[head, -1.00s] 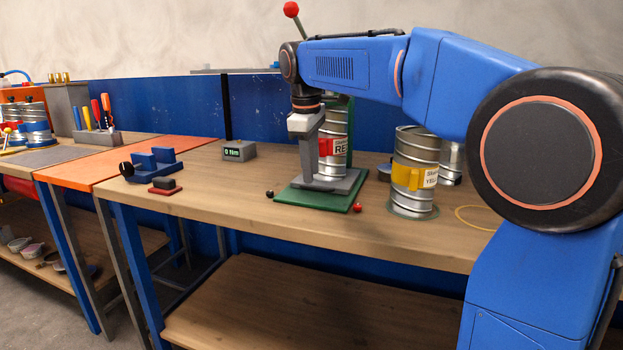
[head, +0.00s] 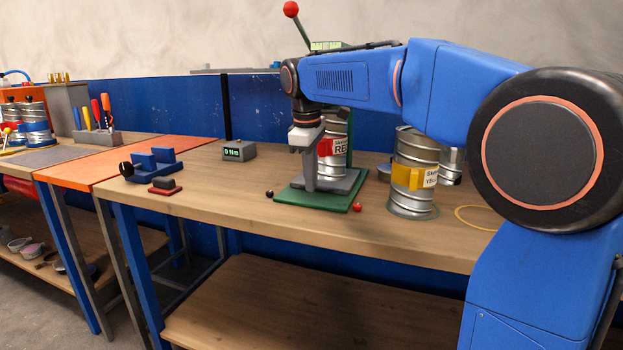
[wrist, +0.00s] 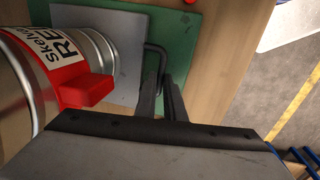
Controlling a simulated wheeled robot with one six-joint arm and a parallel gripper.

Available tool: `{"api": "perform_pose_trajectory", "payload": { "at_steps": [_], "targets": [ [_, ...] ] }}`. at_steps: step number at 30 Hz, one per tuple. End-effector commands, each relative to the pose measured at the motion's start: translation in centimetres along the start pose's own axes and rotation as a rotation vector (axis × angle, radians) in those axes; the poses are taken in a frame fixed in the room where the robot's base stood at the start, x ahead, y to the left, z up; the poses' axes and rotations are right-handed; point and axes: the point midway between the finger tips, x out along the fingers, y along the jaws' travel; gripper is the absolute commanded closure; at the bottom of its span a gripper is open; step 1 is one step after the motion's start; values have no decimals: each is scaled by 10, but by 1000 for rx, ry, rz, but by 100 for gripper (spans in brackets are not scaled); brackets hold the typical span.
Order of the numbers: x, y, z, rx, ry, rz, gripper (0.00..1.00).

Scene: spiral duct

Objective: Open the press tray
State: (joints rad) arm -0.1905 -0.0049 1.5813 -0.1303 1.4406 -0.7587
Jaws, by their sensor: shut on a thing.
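The press has a green base (head: 345,206) on the bench, with a grey tray (head: 345,184) on it. A drum with a red label (head: 333,140) stands on the tray. In the wrist view the tray (wrist: 115,25) lies on the green base (wrist: 185,30), with a dark bar handle (wrist: 157,47) at its edge. My gripper (head: 309,186) reaches down to the tray's near left side. In the wrist view my gripper (wrist: 162,84) has its two fingers close around the handle, shut on it. The drum (wrist: 45,70) stands left of the fingers. The fingertips' exact contact is partly hidden.
A drum with a yellow label (head: 415,165) stands right of the press. A display box (head: 239,150) and blue fixture (head: 155,163) stand left.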

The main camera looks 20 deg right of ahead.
Motion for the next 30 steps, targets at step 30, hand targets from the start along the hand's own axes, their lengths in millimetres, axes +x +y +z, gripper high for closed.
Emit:
{"api": "perform_pose_trajectory", "payload": {
  "at_steps": [30],
  "targets": [
    [-26, -138, -3, 0, 3, 0, 100]
  ]
}}
